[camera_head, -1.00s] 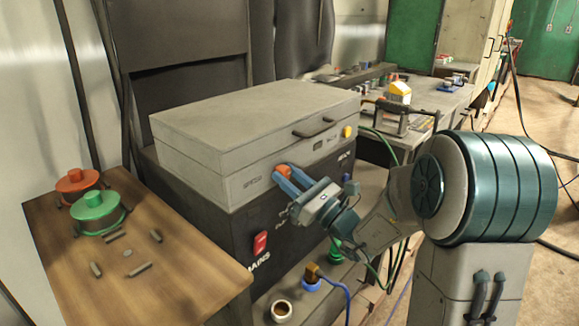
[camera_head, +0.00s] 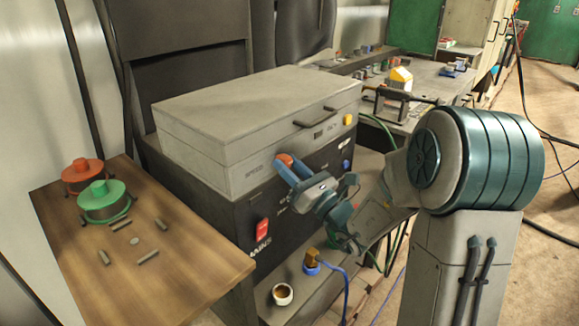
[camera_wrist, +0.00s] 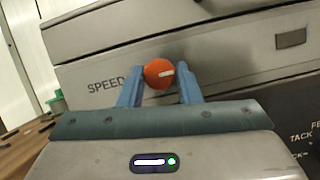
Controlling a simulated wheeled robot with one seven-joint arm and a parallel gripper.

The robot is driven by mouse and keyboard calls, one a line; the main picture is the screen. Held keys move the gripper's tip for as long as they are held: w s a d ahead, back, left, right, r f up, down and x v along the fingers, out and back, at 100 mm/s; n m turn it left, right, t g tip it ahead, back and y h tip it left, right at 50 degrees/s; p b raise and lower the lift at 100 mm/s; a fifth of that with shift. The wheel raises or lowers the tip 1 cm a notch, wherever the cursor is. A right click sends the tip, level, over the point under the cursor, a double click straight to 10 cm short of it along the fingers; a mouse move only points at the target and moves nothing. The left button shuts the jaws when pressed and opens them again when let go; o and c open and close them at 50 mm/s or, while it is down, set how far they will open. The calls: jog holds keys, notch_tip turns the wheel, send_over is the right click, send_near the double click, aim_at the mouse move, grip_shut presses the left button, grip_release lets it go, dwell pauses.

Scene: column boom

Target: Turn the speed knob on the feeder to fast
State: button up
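The feeder (camera_head: 225,170) is a grey box with a lid and handle, on a dark cabinet. Its orange-red speed knob (camera_head: 284,158) is on the front face, right of the word SPEED. In the wrist view the knob (camera_wrist: 158,73) has a white pointer mark aimed right and slightly up. My gripper (camera_head: 291,167) is at the knob. Its two blue fingers are on either side of the knob in the wrist view (camera_wrist: 160,86). A small gap shows on the right; contact on the left cannot be told. The fast marking is not readable.
A wooden table (camera_head: 190,270) with a red spool (camera_head: 82,172), a green spool (camera_head: 103,200) and small rods is at left. A red switch (camera_head: 262,231) is on the dark panel below. A cup (camera_head: 282,294) and a blue-cabled plug (camera_head: 311,262) are on the low ledge.

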jog(key=shift+o, duration=1.4)
jog(key=b+v, duration=0.7)
jog(key=v, duration=0.6)
jog(key=shift+s+d+f+b, duration=0.2)
jog(key=shift+f+b, duration=0.05)
jog(key=shift+b, duration=0.1)
jog(key=shift+r, duration=0.1)
